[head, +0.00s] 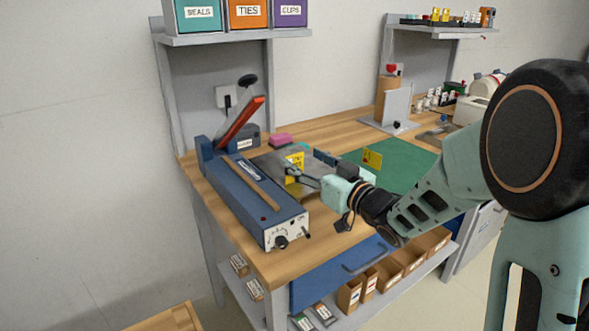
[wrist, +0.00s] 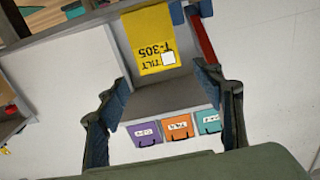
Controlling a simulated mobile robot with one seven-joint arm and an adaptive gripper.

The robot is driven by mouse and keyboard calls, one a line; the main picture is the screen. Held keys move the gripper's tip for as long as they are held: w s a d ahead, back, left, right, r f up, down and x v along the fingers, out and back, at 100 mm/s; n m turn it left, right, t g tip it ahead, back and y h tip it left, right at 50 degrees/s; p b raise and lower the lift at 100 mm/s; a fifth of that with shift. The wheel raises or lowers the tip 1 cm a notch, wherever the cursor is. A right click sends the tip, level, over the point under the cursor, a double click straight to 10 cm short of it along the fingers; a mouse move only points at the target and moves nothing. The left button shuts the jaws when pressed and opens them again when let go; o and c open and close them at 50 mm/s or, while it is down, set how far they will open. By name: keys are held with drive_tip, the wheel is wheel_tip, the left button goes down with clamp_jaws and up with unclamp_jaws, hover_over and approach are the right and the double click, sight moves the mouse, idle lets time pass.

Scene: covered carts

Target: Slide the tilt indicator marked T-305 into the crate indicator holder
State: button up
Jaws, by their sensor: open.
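The yellow tilt indicator marked T-305 (wrist: 150,42) shows upside down in the wrist view, just beyond my fingertips and apart from both fingers. A yellow card (head: 294,167) stands upright at my fingertips in the head view, its text too small to read. My gripper (head: 306,171) is open above the bench beside the blue sealer; its fingers stand wide apart in the wrist view (wrist: 162,88). Another yellow card (head: 371,158) stands at the green mat. I cannot clearly make out the crate indicator holder; what supports the cards is partly hidden.
The blue sealer (head: 252,197) with its raised red lever (head: 240,124) stands left of my gripper. A pink block (head: 281,139) lies behind. The green mat (head: 400,165) is mostly bare. Labelled bins (head: 247,14) sit on the shelf above.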

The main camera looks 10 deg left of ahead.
sight(295, 155)
drive_tip(key=x, duration=0.4)
drive_tip(key=shift+w+a+f, duration=0.1)
drive_tip(key=shift+a, duration=0.1)
drive_tip(key=shift+c, duration=0.4)
drive_tip(key=c, duration=0.9)
drive_tip(key=shift+c, duration=0.2)
